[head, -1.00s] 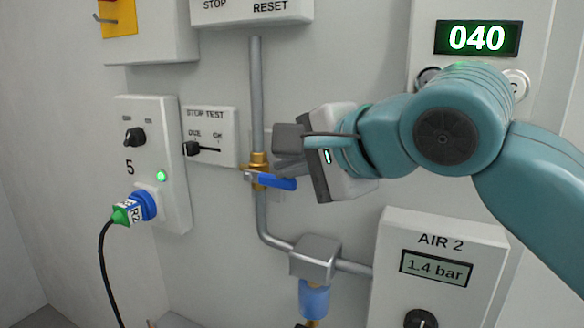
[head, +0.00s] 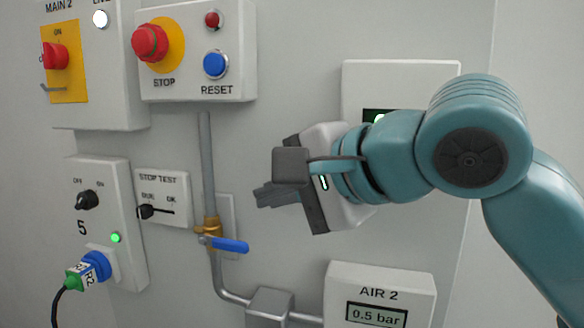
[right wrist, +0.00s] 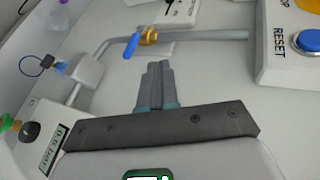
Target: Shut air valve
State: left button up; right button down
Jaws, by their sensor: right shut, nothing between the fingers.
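The air valve is a brass body (head: 211,230) on a vertical grey pipe, with a blue lever handle (head: 230,245). The handle points right, across the pipe. In the right wrist view the blue handle (right wrist: 131,46) and brass body (right wrist: 149,37) show beyond the fingertips. My right gripper (head: 263,196) is shut and empty, above and to the right of the handle and apart from it. Its closed fingers also show in the right wrist view (right wrist: 157,68). The AIR 2 display (head: 376,315) reads 0.5 bar. My left gripper is not in view.
Left of the pipe are a STOP TEST slider box (head: 163,182) and a panel (head: 126,220) with a green light and a plugged-in blue connector (head: 97,266). A STOP/RESET box (head: 232,50) is above. A grey pipe block (head: 268,308) is below.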

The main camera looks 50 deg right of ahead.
jog(key=shift+p+v, duration=0.4)
jog(key=shift+v, duration=0.9)
jog(key=shift+d, duration=0.1)
